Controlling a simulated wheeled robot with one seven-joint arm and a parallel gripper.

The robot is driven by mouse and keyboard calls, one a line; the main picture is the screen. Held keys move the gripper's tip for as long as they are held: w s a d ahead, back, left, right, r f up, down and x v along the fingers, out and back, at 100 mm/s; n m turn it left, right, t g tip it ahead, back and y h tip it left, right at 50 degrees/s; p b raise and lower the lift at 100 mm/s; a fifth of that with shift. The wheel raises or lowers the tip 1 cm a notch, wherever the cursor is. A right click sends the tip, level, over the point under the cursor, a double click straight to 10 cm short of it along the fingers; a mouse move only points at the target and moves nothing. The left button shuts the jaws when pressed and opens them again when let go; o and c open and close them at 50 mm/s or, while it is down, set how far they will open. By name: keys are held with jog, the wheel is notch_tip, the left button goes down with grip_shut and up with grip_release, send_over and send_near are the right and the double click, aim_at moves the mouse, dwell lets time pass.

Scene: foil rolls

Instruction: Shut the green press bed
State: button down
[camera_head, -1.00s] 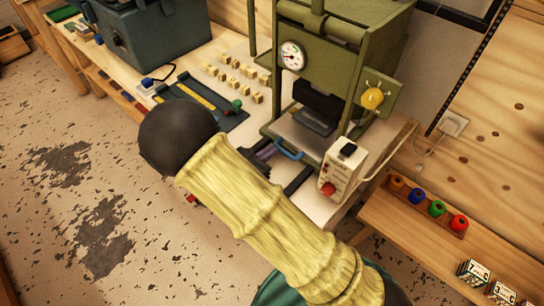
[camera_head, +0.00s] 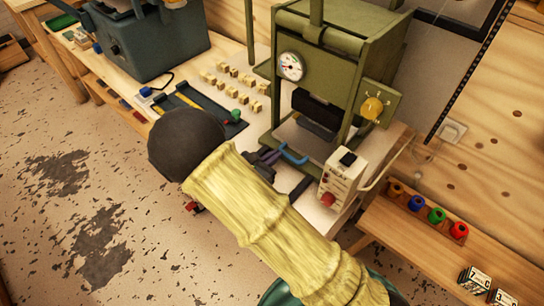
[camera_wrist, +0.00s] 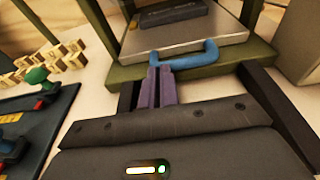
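The green press (camera_head: 335,60) stands on the bench, with a gauge on its front. Its bed is a grey plate (camera_head: 292,134) carrying a dark block, mostly inside the frame. The blue handle (camera_head: 293,155) on the bed's front edge sticks out a little toward me. In the wrist view the plate (camera_wrist: 200,36) and handle (camera_wrist: 185,57) are straight ahead. My gripper (camera_wrist: 163,72) has its two purple fingers together, with nothing seen between them. The tips are at the handle's front bar, apparently touching it. In the head view my arm partly hides the gripper (camera_head: 267,158).
Dark rails (camera_wrist: 265,85) run out in front of the press. A white control box (camera_head: 342,178) with a red button stands close on the right. A dark tray (camera_head: 200,104) and several small wooden blocks (camera_head: 235,78) lie on the left. Coloured spools (camera_head: 427,212) are on the right shelf.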

jog(key=v, duration=1.4)
jog(key=shift+d+p, duration=0.15)
jog(key=shift+p, duration=0.15)
jog(key=d+r+m+g, duration=0.1)
jog(key=d+g, duration=0.1)
jog(key=d, duration=0.1)
jog(key=d+r+m+g+h+p, duration=0.1)
jog(key=d+m, duration=0.1)
jog(key=d, duration=0.1)
jog(key=d+m+g+p, duration=0.1)
jog(key=d+m+g, duration=0.1)
jog(key=d, duration=0.1)
jog(key=shift+w+r+g, duration=0.3)
jog(key=shift+w+r, duration=0.05)
jog(key=shift+r, duration=0.05)
jog(key=s+d+r+m+g+y+p, duration=0.2)
jog(key=d+r+m+y+p, duration=0.2)
jog(key=d+r+m, duration=0.3)
jog(key=s+d+r+m+g+y+p, duration=0.2)
jog(key=d+r+m+y+p, duration=0.3)
jog(key=m, duration=1.2)
jog(key=d+r+y, duration=0.1)
jog(key=d+r, duration=0.2)
jog(key=d, duration=0.3)
jog(key=shift+g, duration=0.3)
jog(key=shift+s+d, duration=0.1)
jog(key=shift+d, duration=0.05)
